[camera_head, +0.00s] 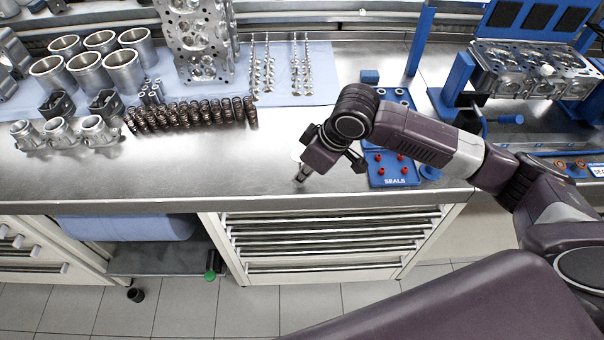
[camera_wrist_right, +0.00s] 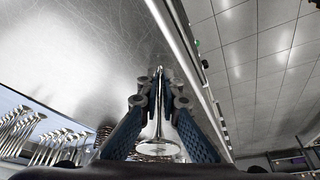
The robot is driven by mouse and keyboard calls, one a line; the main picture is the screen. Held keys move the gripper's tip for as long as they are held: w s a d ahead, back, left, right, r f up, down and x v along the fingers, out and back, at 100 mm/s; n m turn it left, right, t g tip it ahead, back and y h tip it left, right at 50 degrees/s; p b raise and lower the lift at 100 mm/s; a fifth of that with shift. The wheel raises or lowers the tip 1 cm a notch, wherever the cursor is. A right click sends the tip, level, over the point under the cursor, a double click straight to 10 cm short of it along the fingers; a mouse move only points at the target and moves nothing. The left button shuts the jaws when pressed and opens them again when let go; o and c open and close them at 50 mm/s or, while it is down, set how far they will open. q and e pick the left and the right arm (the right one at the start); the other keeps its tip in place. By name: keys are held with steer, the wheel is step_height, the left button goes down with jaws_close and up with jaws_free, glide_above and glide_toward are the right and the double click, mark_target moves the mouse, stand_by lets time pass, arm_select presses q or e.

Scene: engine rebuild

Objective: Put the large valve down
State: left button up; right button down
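My right gripper (camera_head: 302,174) points down at the bare steel bench top, left of the seals tray and close to the bench's front edge. In the right wrist view its blue-padded fingers (camera_wrist_right: 159,103) are closed around the stem of a shiny valve (camera_wrist_right: 157,146). The valve's round head is toward the wrist and its stem points away between the fingertips. Whether the stem tip touches the bench I cannot tell. In the head view the gripper and wrist mostly hide the valve. My left gripper is not in view.
Rows of valves (camera_head: 301,66) lie on a blue mat (camera_head: 322,78) behind. Springs (camera_head: 190,114) stand left of it. The blue seals tray (camera_head: 393,172) is just right of the gripper. A cylinder head on a blue stand (camera_head: 458,80) is farther right. Bench left of the gripper is clear.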

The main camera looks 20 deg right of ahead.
steer(key=shift+f, duration=0.2)
steer(key=shift+f, duration=0.15)
steer(key=c, duration=2.2)
jaws_free()
steer(key=shift+o, duration=0.2)
steer(key=shift+r, duration=0.2)
steer(key=v, duration=1.2)
steer(key=shift+b, duration=0.4)
